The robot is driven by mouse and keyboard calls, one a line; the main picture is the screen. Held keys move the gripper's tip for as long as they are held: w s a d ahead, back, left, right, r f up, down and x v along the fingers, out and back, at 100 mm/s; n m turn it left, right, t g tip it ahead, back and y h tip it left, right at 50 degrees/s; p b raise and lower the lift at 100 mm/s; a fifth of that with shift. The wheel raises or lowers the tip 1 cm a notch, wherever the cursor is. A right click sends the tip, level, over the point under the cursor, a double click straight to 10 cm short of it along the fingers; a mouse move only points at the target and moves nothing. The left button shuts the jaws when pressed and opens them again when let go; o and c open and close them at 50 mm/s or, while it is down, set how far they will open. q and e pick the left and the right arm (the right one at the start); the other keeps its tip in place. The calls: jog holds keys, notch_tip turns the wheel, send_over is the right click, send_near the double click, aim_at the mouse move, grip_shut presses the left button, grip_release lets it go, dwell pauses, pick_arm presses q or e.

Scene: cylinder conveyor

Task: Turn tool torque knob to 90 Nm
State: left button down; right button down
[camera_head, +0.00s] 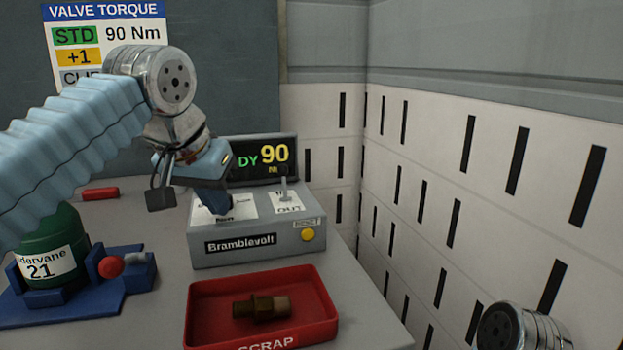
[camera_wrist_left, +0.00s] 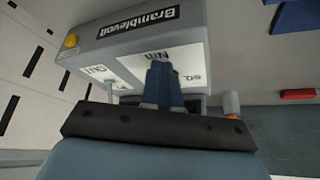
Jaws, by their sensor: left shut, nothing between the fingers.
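The grey tool box (camera_head: 260,243) labelled Bramblevolt stands on the table, with a dial plate on its left top and an OUT switch (camera_head: 284,190) on its right top. Its display (camera_head: 263,157) shows a green "DY", partly covered, and a yellow 90 Nm. My left gripper (camera_head: 214,205) points down over the dial plate, fingers shut. The torque knob is hidden behind the fingers. In the left wrist view the shut blue fingers (camera_wrist_left: 165,85) lie in front of the white dial plate (camera_wrist_left: 183,58) marked Nm; I cannot tell whether they touch the knob. My right gripper is out of view.
A red SCRAP tray (camera_head: 200,318) holding a brass fitting (camera_head: 261,307) stands in front of the box. A green cylinder (camera_head: 50,240) sits in a blue fixture (camera_head: 95,306) at left. A valve torque sign (camera_head: 133,33) reads STD 90 Nm. A red-handled object (camera_head: 100,193) lies behind.

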pick_arm(q)
jog(key=shift+r, duration=3)
jog(key=shift+s, duration=0.1)
jog(key=shift+a, duration=0.1)
jog(key=shift+w+a+f, duration=0.15)
jog(key=shift+w+a, duration=0.25)
jog(key=shift+a, duration=0.35)
notch_tip(320, 180, down, 5)
jog(key=shift+r+b, duration=0.15)
jog(key=shift+b, duration=0.65)
jog(key=shift+f+b, duration=0.45)
jog(key=shift+f, duration=0.1)
